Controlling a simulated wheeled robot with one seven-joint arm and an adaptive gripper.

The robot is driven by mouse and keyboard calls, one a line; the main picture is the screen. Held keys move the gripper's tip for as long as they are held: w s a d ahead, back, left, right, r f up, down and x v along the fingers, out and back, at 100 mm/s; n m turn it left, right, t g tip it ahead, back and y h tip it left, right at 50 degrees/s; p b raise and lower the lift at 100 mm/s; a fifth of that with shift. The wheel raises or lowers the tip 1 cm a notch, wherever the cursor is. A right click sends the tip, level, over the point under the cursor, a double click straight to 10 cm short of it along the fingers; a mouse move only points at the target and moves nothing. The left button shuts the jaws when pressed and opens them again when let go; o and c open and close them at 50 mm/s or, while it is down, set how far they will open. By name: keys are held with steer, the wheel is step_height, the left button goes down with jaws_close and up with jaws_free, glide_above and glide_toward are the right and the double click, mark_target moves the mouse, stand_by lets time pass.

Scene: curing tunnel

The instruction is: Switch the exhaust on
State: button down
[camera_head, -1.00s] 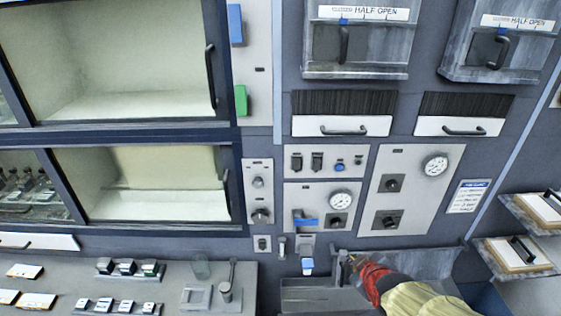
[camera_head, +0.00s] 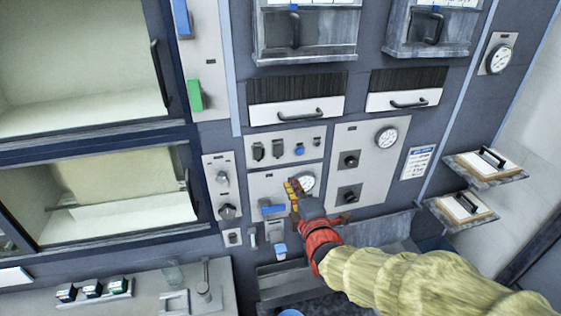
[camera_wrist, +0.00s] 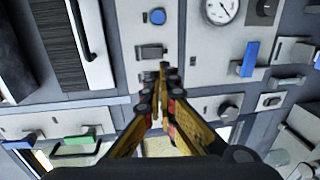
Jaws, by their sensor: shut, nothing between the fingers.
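A small upper panel (camera_head: 285,146) carries two dark switches, the left one (camera_head: 258,152) and the right one (camera_head: 277,148), plus a blue button (camera_head: 299,150) and a smaller dark control (camera_head: 317,142). I cannot read which is the exhaust. My gripper (camera_head: 291,187) is shut and empty, in front of the panel below, partly covering its gauge (camera_head: 306,182). In the wrist view my gripper (camera_wrist: 164,68) points at the panels, its tips beside a dark switch (camera_wrist: 152,52); the blue button (camera_wrist: 157,16) is farther up. Contact cannot be told.
A blue lever (camera_head: 271,210) sits just left of my gripper. A right panel (camera_head: 370,180) has two dark knobs and a gauge (camera_head: 386,138). White drawers with handles (camera_head: 297,112) are above. A trough (camera_head: 375,232) and a counter (camera_head: 150,295) lie below.

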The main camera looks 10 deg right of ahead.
mark_target(278, 156)
steer(key=shift+w, duration=0.1)
steer(key=w+p, duration=0.1)
steer(key=w, duration=0.3)
steer(key=w+f+p, duration=0.1)
steer(key=w, duration=0.4)
steer(key=w+p, duration=0.1)
steer(key=w, duration=0.3)
steer(key=shift+w+f, duration=0.35)
steer(key=shift+f, duration=0.05)
